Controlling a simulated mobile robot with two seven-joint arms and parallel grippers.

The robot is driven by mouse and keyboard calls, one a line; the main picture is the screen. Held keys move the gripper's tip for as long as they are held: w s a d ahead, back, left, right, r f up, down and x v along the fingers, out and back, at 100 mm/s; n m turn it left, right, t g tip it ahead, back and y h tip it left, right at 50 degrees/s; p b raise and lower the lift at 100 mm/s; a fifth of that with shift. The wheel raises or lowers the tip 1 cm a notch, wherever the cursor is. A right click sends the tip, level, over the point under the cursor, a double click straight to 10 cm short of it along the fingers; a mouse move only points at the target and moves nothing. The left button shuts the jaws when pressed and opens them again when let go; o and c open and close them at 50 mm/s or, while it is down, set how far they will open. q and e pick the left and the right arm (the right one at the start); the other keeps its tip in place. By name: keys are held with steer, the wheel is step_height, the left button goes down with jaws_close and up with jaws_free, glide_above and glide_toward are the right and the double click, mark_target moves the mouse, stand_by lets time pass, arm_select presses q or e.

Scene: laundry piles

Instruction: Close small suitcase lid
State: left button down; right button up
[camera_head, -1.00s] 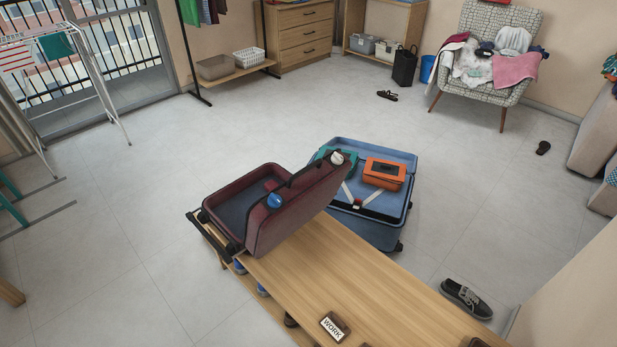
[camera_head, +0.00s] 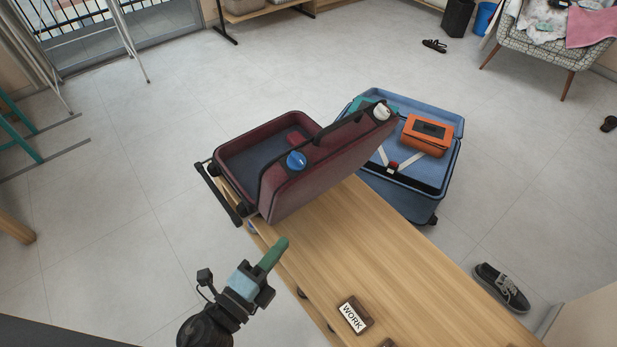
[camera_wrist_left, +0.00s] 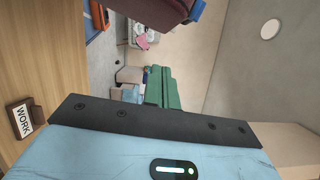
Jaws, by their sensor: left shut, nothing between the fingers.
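The small dark-red suitcase (camera_head: 258,152) lies at the far end of the wooden bench. Its lid (camera_head: 325,165) stands up, tilted, on the side nearest me, with a blue round piece (camera_head: 296,160) and a white one (camera_head: 381,113) on its edge. My left gripper (camera_head: 273,255) is shut and empty, with green fingers, over the bench's left edge. It is in front of the suitcase and apart from it. In the left wrist view the green fingers (camera_wrist_left: 162,88) point away and part of the dark-red suitcase (camera_wrist_left: 155,10) shows at the top. My right gripper is not in view.
The wooden bench (camera_head: 400,262) carries a WORK sign (camera_head: 354,315) near me. A large open blue suitcase (camera_head: 408,200) with an orange bag (camera_head: 426,135) stands on the floor beyond it. A shoe (camera_head: 500,287) lies at right. The floor at left is mostly clear.

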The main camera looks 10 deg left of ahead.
arm_select(q)
steer(key=w+d+m, duration=0.1)
steer(key=w+r+m+h, duration=0.1)
steer(key=m, duration=0.1)
steer(key=shift+w+d+r+h, duration=0.1)
steer(key=shift+d+h, duration=0.2)
steer(key=shift+d, duration=0.05)
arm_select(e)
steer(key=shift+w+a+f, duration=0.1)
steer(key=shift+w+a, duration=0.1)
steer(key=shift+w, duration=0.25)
arm_select(q)
steer(key=p, duration=0.2)
glide_toward(327, 162)
steer(key=shift+x, duration=1.3)
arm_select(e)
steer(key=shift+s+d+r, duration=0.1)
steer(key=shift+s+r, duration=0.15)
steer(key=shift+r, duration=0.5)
arm_select(q)
steer(key=shift+d, duration=0.15)
